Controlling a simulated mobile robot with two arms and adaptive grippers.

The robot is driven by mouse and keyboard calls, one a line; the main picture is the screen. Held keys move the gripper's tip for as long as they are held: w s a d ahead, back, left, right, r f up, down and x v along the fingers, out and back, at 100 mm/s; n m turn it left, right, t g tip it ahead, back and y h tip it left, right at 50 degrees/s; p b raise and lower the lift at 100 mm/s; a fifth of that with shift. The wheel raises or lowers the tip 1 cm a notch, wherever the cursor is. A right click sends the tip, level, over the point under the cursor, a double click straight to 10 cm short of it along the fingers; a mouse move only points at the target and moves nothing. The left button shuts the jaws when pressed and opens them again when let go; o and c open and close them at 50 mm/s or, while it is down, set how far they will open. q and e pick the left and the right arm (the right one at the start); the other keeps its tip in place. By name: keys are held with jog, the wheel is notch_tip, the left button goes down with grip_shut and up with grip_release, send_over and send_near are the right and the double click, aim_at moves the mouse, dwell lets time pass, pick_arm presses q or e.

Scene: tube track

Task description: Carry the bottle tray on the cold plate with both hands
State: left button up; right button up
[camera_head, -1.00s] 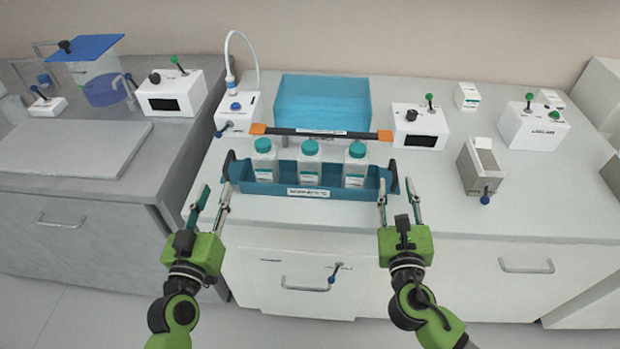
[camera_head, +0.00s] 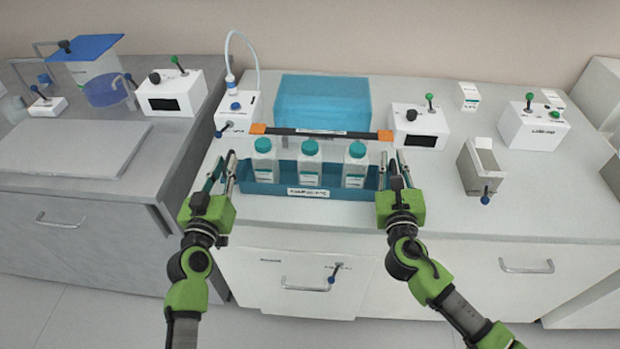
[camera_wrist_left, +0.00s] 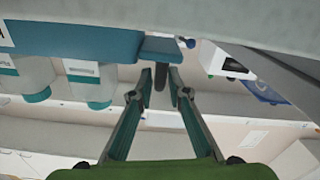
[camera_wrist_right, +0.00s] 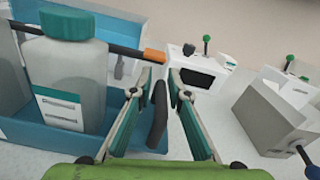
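The blue bottle tray (camera_head: 345,194) sits on the white counter and holds three clear bottles (camera_head: 310,166) with teal caps. It has a dark upright handle at each end. My left gripper (camera_head: 230,166) is at the tray's left end, its open fingers either side of the dark left handle (camera_wrist_left: 160,76). My right gripper (camera_head: 393,166) is at the right end, its open fingers either side of the dark right handle (camera_wrist_right: 158,112). Neither looks closed on its handle. A flat grey plate (camera_head: 60,147) lies on the left bench; I cannot tell if it is the cold plate.
A dark bar with orange ends (camera_head: 320,133) runs just behind the bottles. A translucent blue box (camera_head: 322,102) stands behind it. White devices flank the tray, one (camera_head: 237,115) back left and one (camera_head: 419,128) back right. A grey-white container (camera_head: 480,165) stands further right.

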pick_arm(q)
grip_shut()
pick_arm(e)
grip_shut()
pick_arm(q)
jog(key=shift+r, duration=0.25)
pick_arm(e)
jog(key=shift+r, duration=0.2)
